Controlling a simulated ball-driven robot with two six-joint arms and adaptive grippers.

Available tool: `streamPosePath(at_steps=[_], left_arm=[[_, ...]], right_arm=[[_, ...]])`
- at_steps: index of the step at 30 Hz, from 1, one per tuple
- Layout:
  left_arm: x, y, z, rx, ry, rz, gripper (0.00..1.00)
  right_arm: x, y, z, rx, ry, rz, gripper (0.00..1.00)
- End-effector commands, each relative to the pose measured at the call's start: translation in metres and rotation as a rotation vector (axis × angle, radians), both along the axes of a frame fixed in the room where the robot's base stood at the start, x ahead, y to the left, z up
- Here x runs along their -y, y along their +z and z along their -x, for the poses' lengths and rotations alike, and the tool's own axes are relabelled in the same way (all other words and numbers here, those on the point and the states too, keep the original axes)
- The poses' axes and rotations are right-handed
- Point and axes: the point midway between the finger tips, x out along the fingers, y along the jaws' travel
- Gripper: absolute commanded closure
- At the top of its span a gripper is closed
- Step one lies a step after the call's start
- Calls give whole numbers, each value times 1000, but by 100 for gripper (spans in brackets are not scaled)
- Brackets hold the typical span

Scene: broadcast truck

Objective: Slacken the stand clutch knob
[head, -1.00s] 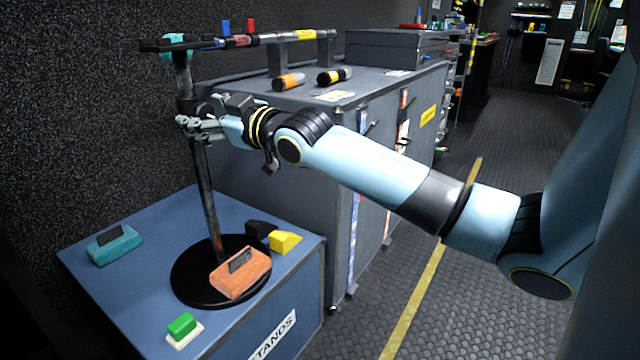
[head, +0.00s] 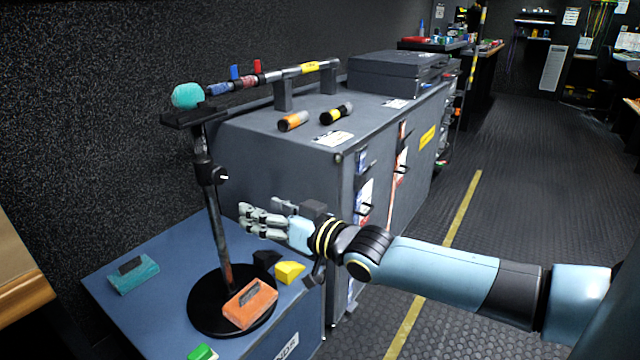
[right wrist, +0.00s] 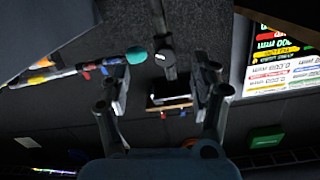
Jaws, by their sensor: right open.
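The stand has a dark upright pole (head: 217,235) on a round black base (head: 205,318). Its clutch knob (head: 217,175) is a small black part with a white mark, partway up the pole. In the right wrist view a dark round part with a white mark, probably the knob (right wrist: 165,60), lies beyond the fingers and between them. My right gripper (head: 250,220) is open and empty, right of the pole and lower than the knob, apart from it. Both its fingers show in the right wrist view (right wrist: 160,98). My left gripper is out of view.
An orange block (head: 250,305) lies on the stand's base, with a yellow wedge (head: 289,272) beside it. A teal block (head: 133,275) lies on the blue case (head: 130,310). A grey cabinet (head: 250,150) stands close behind.

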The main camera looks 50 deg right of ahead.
Motion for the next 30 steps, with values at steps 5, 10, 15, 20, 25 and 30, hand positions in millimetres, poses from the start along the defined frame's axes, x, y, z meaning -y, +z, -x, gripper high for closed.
streamPosePath(at_steps=[5,10,15,20,25,30], left_arm=[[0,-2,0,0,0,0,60],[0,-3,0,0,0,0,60],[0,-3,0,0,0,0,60],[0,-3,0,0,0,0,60],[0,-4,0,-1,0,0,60],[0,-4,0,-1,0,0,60]], right_arm=[[2,-40,12,-73,-27,-10,37],[4,-74,25,-143,-50,-12,37],[6,-109,40,-217,-69,-5,37],[6,-140,56,-284,-85,-3,37],[7,-172,75,-359,-98,6,37],[6,-202,95,-432,-109,18,37]])
